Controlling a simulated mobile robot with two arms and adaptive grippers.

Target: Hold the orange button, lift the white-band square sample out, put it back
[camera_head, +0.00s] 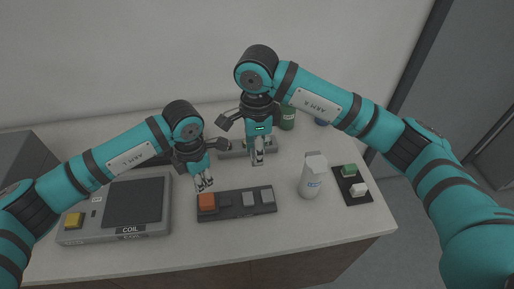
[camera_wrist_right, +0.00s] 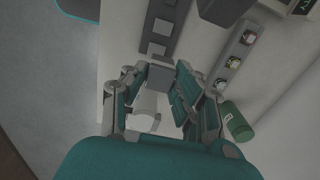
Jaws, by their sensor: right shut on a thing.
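The orange button (camera_head: 206,201) sits at the left end of a dark panel (camera_head: 237,213). My left gripper (camera_head: 204,185) is just above and behind it; I cannot tell whether it touches, and its finger gap is too small to judge. My right gripper (camera_head: 258,160) is shut on a small grey square piece, in front of the grey rack. In the right wrist view this grey square piece (camera_wrist_right: 160,78) is between the fingertips, between the panel and the rack. No white band can be made out on it.
The panel also bears grey square pads (camera_head: 268,196). The grey rack (camera_head: 231,154) stands behind, with several round-topped pieces (camera_wrist_right: 233,62) in the wrist view. A white bottle (camera_head: 312,178) and a black tray (camera_head: 343,172) are right. A COIL device (camera_head: 150,221) is left.

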